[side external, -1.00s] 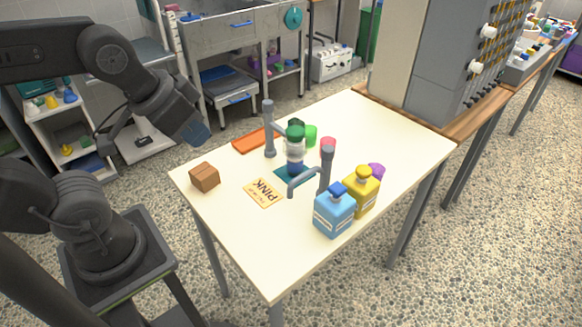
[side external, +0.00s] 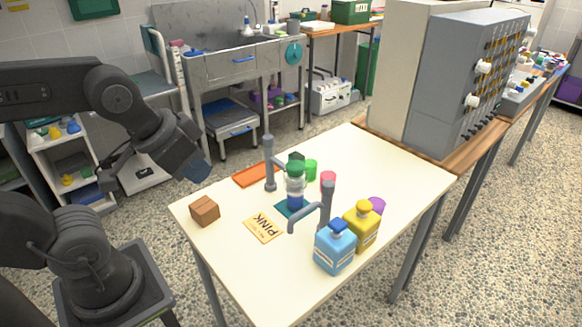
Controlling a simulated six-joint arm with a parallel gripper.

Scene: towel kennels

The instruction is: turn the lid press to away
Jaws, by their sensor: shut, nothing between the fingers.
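Two grey posts with side arms stand on the cream table (side external: 375,163); I cannot tell which one is the lid press. The rear post (side external: 269,172) has a short arm reaching right, towards the green-capped bottle (side external: 295,187). The front post (side external: 326,205) has a bent arm (side external: 304,215) pointing left and towards the front. The bottle is upright on a teal mat (side external: 283,209) between the posts. My gripper (side external: 199,172) is shut and empty, in the air near the table's left end, apart from both posts.
Blue (side external: 335,248) and yellow (side external: 362,228) bottles stand close to the front post.

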